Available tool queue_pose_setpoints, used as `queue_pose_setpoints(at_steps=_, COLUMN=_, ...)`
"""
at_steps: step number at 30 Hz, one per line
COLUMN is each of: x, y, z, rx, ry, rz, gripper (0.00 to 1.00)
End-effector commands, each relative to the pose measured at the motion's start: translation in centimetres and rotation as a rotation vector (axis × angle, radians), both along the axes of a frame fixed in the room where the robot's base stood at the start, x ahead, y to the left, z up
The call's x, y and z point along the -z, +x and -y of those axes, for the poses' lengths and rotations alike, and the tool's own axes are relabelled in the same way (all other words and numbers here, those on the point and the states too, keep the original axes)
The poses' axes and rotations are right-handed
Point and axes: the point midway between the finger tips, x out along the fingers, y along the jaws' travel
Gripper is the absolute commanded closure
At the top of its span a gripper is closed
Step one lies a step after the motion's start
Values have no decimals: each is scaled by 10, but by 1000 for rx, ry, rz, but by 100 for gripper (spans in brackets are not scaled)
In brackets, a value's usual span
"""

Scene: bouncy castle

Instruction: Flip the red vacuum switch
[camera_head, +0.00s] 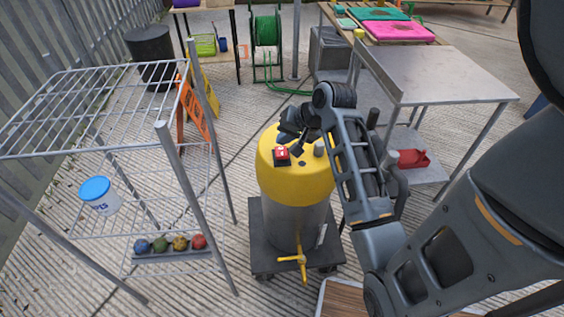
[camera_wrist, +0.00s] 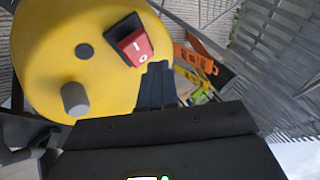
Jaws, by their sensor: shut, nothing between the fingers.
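The red vacuum switch (camera_head: 281,152) is a rocker in a black housing on the yellow top (camera_head: 300,178) of a grey cylindrical vacuum. In the wrist view the red switch (camera_wrist: 136,46) shows white I and O marks, with the O end nearer my fingers. My gripper (camera_head: 298,146) is over the yellow top, just beside the switch. In the wrist view my gripper (camera_wrist: 157,72) is shut and empty, its fingertips close to the O end. I cannot tell whether they touch it.
The vacuum stands on a dark wheeled base (camera_head: 262,262) with a yellow valve handle (camera_head: 301,259). A wire rack (camera_head: 75,110) stands at left, holding a blue-lidded tub (camera_head: 100,196) and several coloured balls (camera_head: 180,243). A metal table (camera_head: 440,75) stands at right.

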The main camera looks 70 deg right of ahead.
Motion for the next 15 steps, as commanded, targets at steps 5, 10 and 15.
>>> queue_pose_setpoints(at_steps=5, x=14, y=-1, z=-3, rx=0, ry=0, rz=0, gripper=100)
queue_pose_setpoints(at_steps=10, x=15, y=-1, z=-3, rx=0, ry=-1, rz=0, gripper=100)
queue_pose_setpoints(at_steps=15, x=15, y=-1, z=-3, rx=0, ry=-1, rz=0, gripper=100)
